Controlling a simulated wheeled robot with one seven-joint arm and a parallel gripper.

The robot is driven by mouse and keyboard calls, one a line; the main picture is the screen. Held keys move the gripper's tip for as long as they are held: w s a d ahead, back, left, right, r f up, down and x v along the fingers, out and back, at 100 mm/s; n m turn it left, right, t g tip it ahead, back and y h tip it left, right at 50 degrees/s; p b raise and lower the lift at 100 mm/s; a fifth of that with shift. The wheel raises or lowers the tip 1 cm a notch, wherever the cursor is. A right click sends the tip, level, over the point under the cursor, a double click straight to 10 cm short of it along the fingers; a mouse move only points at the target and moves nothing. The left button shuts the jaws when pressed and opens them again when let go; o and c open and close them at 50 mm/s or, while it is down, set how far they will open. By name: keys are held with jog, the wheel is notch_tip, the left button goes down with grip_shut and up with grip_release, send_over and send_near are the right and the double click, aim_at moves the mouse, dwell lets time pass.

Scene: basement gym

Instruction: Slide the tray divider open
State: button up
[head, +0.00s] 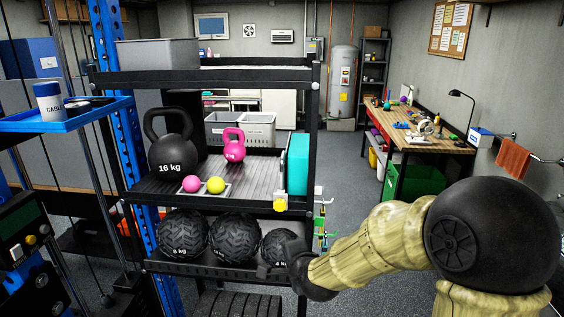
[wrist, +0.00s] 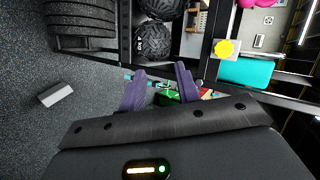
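My gripper (wrist: 160,78) is open, with two purple fingers apart and nothing seen held between them. In the head view my gripper (head: 270,265) is dark and partly lost against the lower shelf, by the right-hand black ball. A yellow knob (head: 280,202) sits at the front edge of the middle shelf, above my gripper. It also shows in the wrist view (wrist: 226,48), to the right of the fingers and apart from them. A small grey tray (head: 215,189) with a pink ball and a yellow-green ball lies left of the knob. I cannot tell which part is the divider.
A turquoise block (head: 298,163) stands at the middle shelf's right end. A 16 kg kettlebell (head: 172,153) and a pink kettlebell (head: 233,146) stand on the same shelf. Colourful items (head: 321,228) hang at the rack's right side. The floor (head: 350,190) right of the rack is clear.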

aim_at(282, 162)
jog(key=w+a+r+m+t+h, duration=0.2)
jog(key=r+m, duration=0.5)
jog(key=m, duration=0.6)
jog(key=w+a+r+m+t+h, duration=0.2)
jog(key=w+r+m+t, duration=0.3)
jog(key=m, duration=0.7)
notch_tip(282, 162, up, 3)
jog(key=shift+w+f+m, duration=0.15)
jog(key=shift+w+m, duration=0.25)
jog(key=shift+w, duration=0.1)
jog(key=w+p, duration=0.4)
jog(key=w, duration=0.4)
jog(key=w+p, duration=0.4)
jog(key=w, duration=0.4)
jog(key=shift+d, duration=0.2)
jog(key=shift+w+p, duration=0.4)
jog(key=shift+w, duration=0.25)
grip_shut()
